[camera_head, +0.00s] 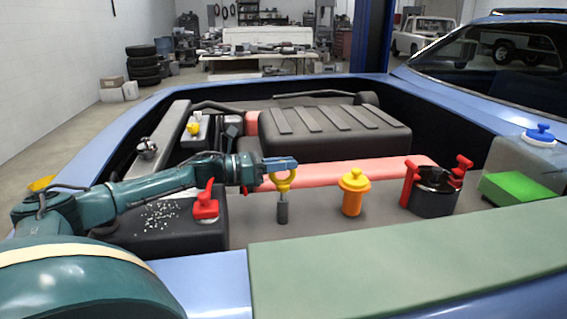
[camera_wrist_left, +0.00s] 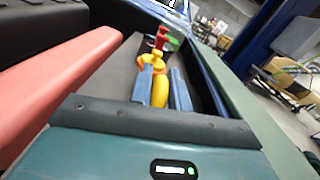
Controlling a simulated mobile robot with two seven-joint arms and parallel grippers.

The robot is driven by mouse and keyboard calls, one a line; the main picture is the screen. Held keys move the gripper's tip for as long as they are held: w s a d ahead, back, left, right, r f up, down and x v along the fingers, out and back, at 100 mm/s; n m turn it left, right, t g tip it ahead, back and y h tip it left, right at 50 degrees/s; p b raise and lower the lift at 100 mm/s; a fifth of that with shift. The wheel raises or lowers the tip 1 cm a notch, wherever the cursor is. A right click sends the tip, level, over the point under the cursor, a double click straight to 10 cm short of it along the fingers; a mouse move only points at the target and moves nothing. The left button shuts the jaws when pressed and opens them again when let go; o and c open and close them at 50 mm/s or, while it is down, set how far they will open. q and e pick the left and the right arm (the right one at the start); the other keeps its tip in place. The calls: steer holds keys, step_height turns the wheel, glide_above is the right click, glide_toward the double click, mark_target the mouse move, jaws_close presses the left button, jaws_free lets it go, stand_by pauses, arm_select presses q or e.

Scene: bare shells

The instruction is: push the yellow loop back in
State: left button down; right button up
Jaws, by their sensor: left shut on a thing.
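The yellow loop (camera_head: 282,188) stands upright on a short stem above a dark grey tube (camera_head: 282,213) in the engine bay. My left gripper (camera_head: 288,165) comes in from the left at the top of the loop, its blue fingers shut on it. In the left wrist view the yellow loop (camera_wrist_left: 160,93) shows between the two blue fingers (camera_wrist_left: 163,88). The tube is hidden in that view. My right gripper is in neither view.
Right of the loop stand an orange filler with a yellow cap (camera_head: 353,193), a dark pot with red clamps (camera_head: 433,201) and a green block (camera_head: 515,188). A red-handled cap (camera_head: 206,204) is on the left. The green fender cover (camera_head: 410,262) lies in front.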

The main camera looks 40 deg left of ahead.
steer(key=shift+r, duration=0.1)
arm_select(q)
steer(key=c, duration=1.4)
jaws_free()
steer(key=shift+d, duration=0.1)
steer(key=shift+o, duration=0.2)
steer(key=shift+r, duration=0.1)
steer(key=shift+s, duration=0.1)
steer(key=shift+v, duration=1.4)
steer(key=p+v, duration=0.7)
steer(key=v, duration=0.3)
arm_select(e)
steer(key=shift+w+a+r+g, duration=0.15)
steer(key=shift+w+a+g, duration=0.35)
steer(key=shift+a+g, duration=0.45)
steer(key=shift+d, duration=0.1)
